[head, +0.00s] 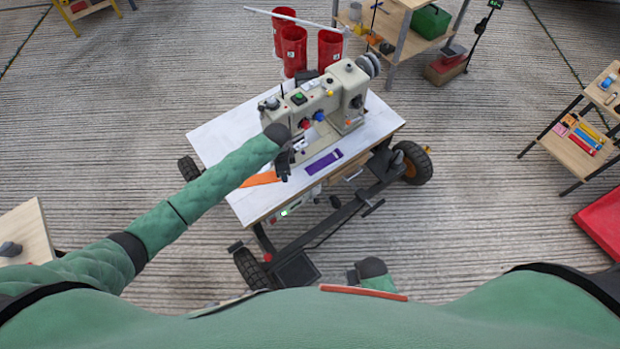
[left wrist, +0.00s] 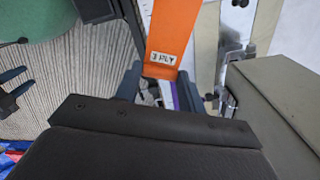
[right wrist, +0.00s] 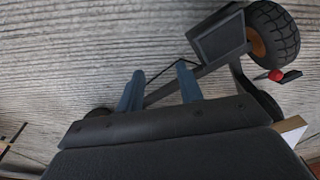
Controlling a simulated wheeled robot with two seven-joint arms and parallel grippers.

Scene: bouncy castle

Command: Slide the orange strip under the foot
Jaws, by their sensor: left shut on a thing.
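The orange strip (head: 260,179) is at the left front of the sewing machine (head: 318,100), over the white table top (head: 222,130). My left gripper (head: 283,174) is shut on its end; the strip, marked "3 PLY" (left wrist: 164,58), runs away from the fingers in the left wrist view. The foot is under the machine's head, behind my left gripper in the head view; I cannot make it out clearly. A purple strip (head: 323,162) lies flat on the table right of my left gripper. My right gripper (right wrist: 158,88) is open and empty over the floor.
The table sits on a wheeled frame with a black tyre (head: 413,162) at the right. A shelf unit (head: 405,20) with a green box (head: 431,21) stands at the back.

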